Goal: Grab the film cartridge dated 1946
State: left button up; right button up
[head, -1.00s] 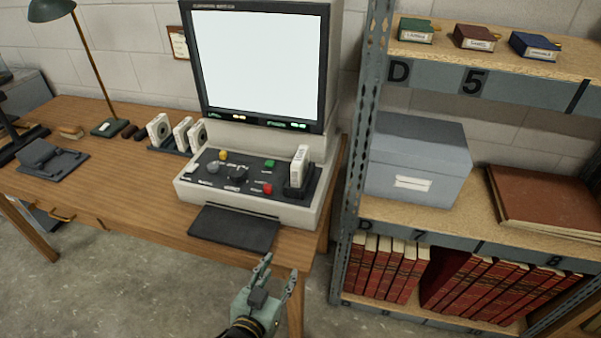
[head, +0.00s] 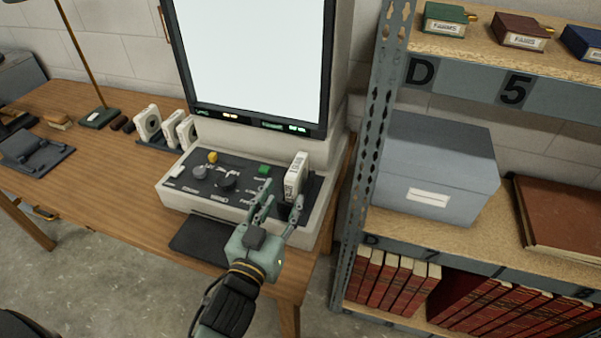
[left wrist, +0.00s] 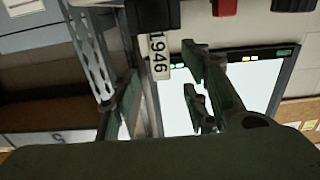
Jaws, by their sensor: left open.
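The film cartridge (head: 296,176) is white and stands upright in a dark slot at the right end of the reader's control panel (head: 222,200). In the left wrist view its label (left wrist: 160,55) reads 1946, seen upside down or turned. My left gripper (head: 281,208) is open in front of the cartridge, its fingers pointing toward it. In the left wrist view the label lies between and beyond the open fingers (left wrist: 160,95); they do not appear to touch it. My right gripper is not in view.
Other white cartridges (head: 150,124) stand in a rack on the desk (head: 100,180), left of the reader's lit screen (head: 250,55). A metal shelf post (head: 372,140) rises close on the right. Shelves there hold a grey box (head: 430,170) and red books (head: 385,280).

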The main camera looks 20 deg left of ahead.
aim_at(290, 187)
pick_arm(q)
jog(key=w, duration=0.3)
jog(key=shift+w+r+p, duration=0.2)
jog(key=shift+w+p, duration=0.15)
jog(key=shift+w+d, duration=0.1)
jog(key=shift+w, duration=0.25)
jog(key=w, duration=0.3)
jog(key=w+p, duration=0.1)
jog(key=w, duration=0.1)
jog(key=shift+f, duration=0.3)
jog(key=shift+w+f, duration=0.1)
jog(key=shift+w, duration=0.2)
jog(key=shift+s, duration=0.1)
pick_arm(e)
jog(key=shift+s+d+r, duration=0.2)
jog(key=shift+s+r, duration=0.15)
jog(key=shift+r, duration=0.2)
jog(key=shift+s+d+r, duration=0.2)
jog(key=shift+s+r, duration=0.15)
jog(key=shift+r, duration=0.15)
pick_arm(q)
jog(key=shift+c, duration=0.3)
jog(key=c, duration=0.4)
grip_shut()
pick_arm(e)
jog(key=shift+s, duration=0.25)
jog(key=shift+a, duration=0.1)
